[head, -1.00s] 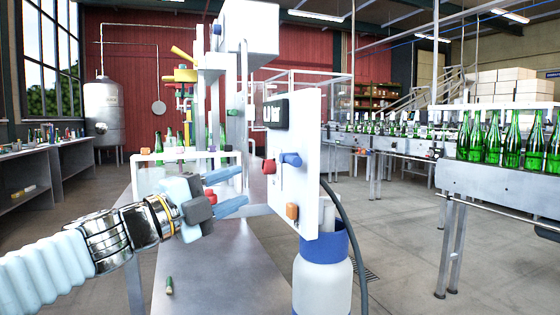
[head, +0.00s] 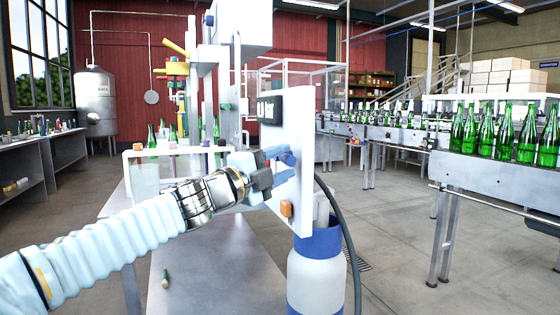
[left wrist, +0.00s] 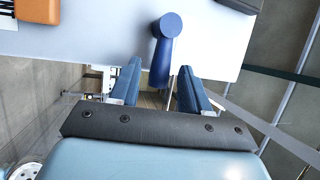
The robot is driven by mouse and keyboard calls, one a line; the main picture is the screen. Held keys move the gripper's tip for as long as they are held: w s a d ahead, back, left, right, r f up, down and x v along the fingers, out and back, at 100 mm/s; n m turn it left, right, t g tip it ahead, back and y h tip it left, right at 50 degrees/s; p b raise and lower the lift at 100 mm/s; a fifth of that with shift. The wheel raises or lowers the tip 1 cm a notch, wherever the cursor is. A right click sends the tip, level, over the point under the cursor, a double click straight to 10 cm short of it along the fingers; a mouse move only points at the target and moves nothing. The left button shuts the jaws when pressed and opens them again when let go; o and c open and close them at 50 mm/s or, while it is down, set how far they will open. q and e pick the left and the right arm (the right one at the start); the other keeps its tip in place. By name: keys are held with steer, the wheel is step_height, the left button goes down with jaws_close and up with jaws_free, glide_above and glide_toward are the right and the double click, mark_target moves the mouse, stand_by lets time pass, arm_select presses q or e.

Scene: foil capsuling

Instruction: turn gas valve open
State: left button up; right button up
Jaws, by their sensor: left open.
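The gas valve appears to be the blue lever (head: 288,157) on the white panel (head: 298,130). In the left wrist view the blue lever (left wrist: 162,50) has a round end at the top and its handle points down the picture. My left gripper (head: 281,165) is open at the panel, its blue fingers by the lever. In the left wrist view the handle's lower end shows between the two fingertips of my left gripper (left wrist: 160,72); whether they touch it I cannot tell. My right gripper is not in view.
An orange knob (head: 286,208) sits low on the panel. A white and blue gas bottle (head: 316,280) stands below it, with a dark hose (head: 345,230) on its right. A grey bench (head: 215,275) lies below my arm. Green bottles (head: 500,135) line a conveyor at right.

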arm_select(q)
jaws_close()
steer(key=shift+f, duration=0.1)
